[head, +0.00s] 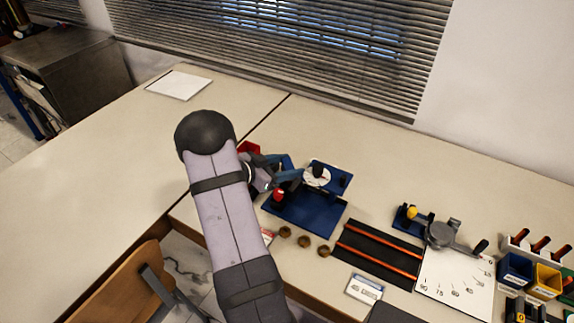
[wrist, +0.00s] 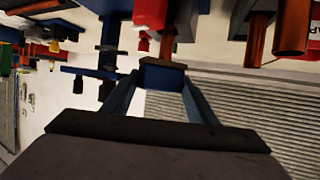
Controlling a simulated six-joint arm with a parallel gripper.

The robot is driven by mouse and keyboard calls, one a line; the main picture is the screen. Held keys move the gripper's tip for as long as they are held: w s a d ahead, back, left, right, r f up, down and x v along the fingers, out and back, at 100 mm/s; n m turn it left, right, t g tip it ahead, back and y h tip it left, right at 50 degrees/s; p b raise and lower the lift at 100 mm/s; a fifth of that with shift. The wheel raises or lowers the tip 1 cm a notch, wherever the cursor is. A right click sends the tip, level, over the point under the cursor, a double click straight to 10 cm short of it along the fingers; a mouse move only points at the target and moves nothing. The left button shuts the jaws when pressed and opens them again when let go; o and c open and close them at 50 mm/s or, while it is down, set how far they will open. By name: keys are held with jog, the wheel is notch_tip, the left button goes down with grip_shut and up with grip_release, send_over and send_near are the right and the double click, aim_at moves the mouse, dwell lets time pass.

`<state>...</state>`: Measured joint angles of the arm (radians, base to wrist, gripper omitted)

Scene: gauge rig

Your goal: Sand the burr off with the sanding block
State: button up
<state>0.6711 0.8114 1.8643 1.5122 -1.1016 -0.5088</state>
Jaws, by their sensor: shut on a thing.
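My gripper (wrist: 165,88) is shut on the sanding block (wrist: 163,77), a small blue block with a brown face, held between the two blue-grey fingers in the wrist view. A copper-coloured tube (wrist: 168,46) beside a red part (wrist: 150,14) points toward the brown face. I cannot tell whether they touch, and I cannot make out the burr. In the head view my gripper (head: 294,177) is over the blue fixture (head: 305,213), beside a red knob (head: 279,194) and a white disc (head: 317,178). The block is not distinct there.
Several items stand to the right: a black mat with two orange rods (head: 375,250), an angle gauge board (head: 455,290), and coloured bins (head: 514,268). Brown round pieces (head: 304,241) lie in front of the fixture. The bench on the left is mostly clear.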

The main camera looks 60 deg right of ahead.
jog(key=shift+w+d+f, duration=0.15)
jog(key=shift+d+f, duration=0.05)
jog(key=shift+d, duration=0.4)
jog(key=shift+w+d, duration=0.1)
jog(key=shift+w, duration=0.2)
